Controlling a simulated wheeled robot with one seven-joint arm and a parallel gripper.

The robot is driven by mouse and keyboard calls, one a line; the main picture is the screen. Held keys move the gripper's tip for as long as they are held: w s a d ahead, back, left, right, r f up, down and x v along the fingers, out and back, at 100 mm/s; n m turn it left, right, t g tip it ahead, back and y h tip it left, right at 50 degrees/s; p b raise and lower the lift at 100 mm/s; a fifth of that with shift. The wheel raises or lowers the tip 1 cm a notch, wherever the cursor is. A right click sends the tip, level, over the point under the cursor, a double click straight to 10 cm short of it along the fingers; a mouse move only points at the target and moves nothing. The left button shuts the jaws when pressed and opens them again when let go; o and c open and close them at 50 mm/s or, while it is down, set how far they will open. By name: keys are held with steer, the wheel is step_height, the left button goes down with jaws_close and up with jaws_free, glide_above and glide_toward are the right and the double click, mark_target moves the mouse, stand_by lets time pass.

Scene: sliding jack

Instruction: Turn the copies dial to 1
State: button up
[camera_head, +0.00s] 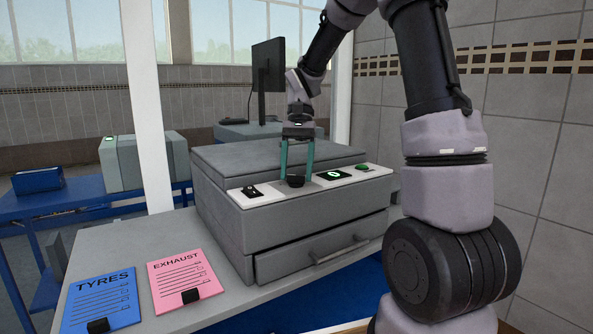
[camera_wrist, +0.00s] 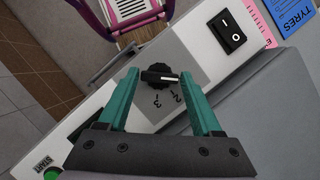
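The copies dial (camera_wrist: 158,75) is a black knob with a pale pointer bar, lying roughly crosswise in the wrist view. The digits 2 and 3 show below it; no 1 is visible. In the head view the dial (camera_head: 295,181) sits on the white panel strip of the grey copier (camera_head: 222,215). My gripper (camera_wrist: 160,73) points down over the dial, with one teal finger on each side. The fingers stand apart, with a gap between each fingertip and the knob in the wrist view. My gripper (camera_head: 297,172) also shows above the dial in the head view.
A black rocker switch (camera_head: 252,191) is left of the dial. A small green-lit display (camera_head: 334,175) and a green start button (camera_head: 364,168) are to its right. A drawer (camera_head: 290,262) is below. Blue (camera_head: 102,300) and pink (camera_head: 184,278) cards lie on the bench.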

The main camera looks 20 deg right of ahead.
steer(key=shift+o, duration=0.9)
steer(key=v, duration=1.1)
steer(key=shift+f, duration=0.1)
steer(key=s+d+r+t, duration=0.1)
steer(key=s+d+t, duration=0.1)
steer(key=s+t, duration=0.3)
steer(key=s+d+r+n+t, duration=0.1)
steer(key=s+t, duration=0.5)
steer(key=s, duration=0.8)
steer(key=shift+d, duration=0.35)
